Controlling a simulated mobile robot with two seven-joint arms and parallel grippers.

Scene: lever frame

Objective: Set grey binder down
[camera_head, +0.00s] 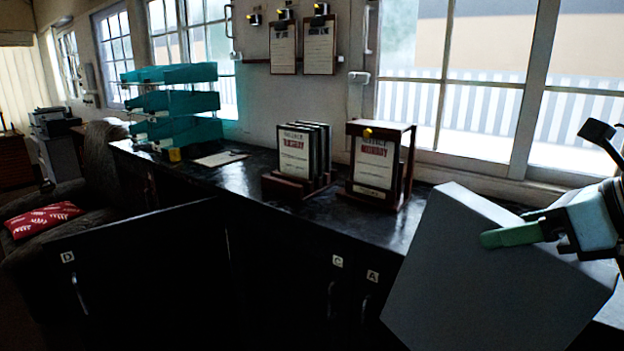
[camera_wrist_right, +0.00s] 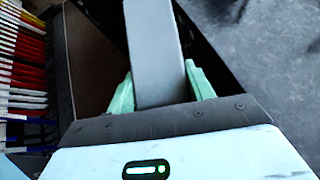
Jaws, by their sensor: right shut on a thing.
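The grey binder (camera_head: 490,275) is a large flat box shape at the lower right of the head view, tilted, in front of the dark counter. My right gripper (camera_head: 510,237) comes in from the right with green fingers and is shut on the binder's edge. In the right wrist view the binder's grey spine (camera_wrist_right: 155,60) stands between the two green fingers of the right gripper (camera_wrist_right: 160,88). The binder hides part of the counter and the cabinet fronts behind it. My left gripper is not in view.
The dark counter (camera_head: 235,180) holds teal trays (camera_head: 175,105) and two wooden clipboard racks (camera_head: 300,160) (camera_head: 378,165). A cabinet door marked D (camera_head: 150,270) stands out at lower left. The wrist view shows a row of colourful thin items (camera_wrist_right: 22,70) at left.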

